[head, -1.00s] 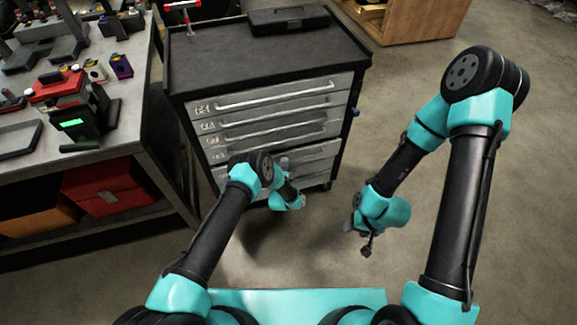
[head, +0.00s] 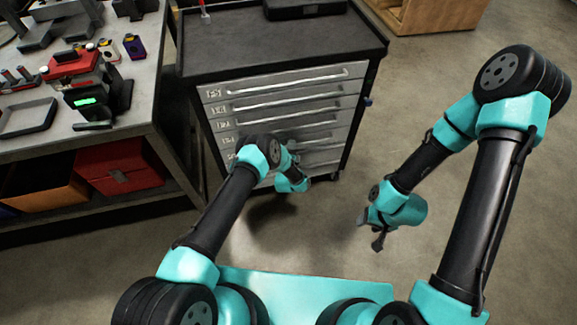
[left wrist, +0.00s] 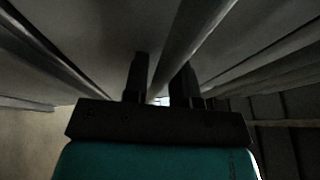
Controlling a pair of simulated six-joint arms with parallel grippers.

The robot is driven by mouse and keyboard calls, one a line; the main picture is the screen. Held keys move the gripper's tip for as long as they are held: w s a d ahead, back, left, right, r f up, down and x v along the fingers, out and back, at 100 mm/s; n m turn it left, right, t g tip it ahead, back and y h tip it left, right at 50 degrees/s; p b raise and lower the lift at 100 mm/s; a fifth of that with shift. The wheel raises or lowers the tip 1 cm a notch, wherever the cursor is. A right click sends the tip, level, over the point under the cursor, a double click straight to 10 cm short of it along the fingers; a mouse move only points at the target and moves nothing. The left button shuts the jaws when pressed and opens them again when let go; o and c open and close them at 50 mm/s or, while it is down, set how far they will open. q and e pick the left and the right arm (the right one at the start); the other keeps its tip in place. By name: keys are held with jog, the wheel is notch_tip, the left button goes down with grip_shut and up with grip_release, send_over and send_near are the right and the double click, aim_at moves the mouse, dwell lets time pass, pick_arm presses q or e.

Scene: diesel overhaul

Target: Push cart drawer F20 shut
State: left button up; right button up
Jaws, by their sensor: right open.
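The tool cart (head: 275,57) stands ahead, with a stack of grey drawers (head: 285,100) with long bar handles. Their labels are too small to read, so I cannot tell which is F20. The upper fronts look about flush; the lower ones are partly hidden by my left arm. My left gripper (head: 297,182) is low in front of the lower drawers. In the left wrist view its two fingers (left wrist: 163,85) stand apart, with a handle bar (left wrist: 185,45) seen between them; I cannot tell if they grip it. My right gripper (head: 379,238) is open and empty, over the floor right of the cart.
A workbench (head: 150,90) stands left of the cart, with a red device (head: 72,68) and a grey tray (head: 27,118) on it. A red bin (head: 120,165) sits on its lower shelf. A black case (head: 305,8) lies on the cart. Floor (head: 420,120) right of the cart is clear.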

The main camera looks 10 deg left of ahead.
pick_arm(q)
jog(key=s+f, duration=0.3)
jog(key=s, duration=1.3)
jog(key=shift+s+a, duration=0.3)
jog(key=shift+a, duration=0.05)
jog(key=s+a+r+n+g+h, duration=0.2)
jog(key=a+r+n+g, duration=0.4)
jog(key=a+n+g, duration=0.35)
jog(key=s+a+r+n+g, duration=0.1)
jog(key=s+r+n+g, duration=0.2)
jog(key=s, duration=0.4)
jog(key=s+a+r+n+g, duration=0.2)
jog(key=s+r+n+g, duration=0.1)
jog(key=s, duration=0.3)
jog(key=s+a+r+n+g+h, duration=0.1)
jog(key=s+a+r+n+g, duration=0.1)
jog(key=s+r+n, duration=0.3)
jog(key=s+g, duration=0.1)
jog(key=s, duration=0.1)
jog(key=shift+s+a+n+g, duration=0.15)
jog(key=shift+s+n+g, duration=0.15)
jog(key=shift+n+g, duration=0.05)
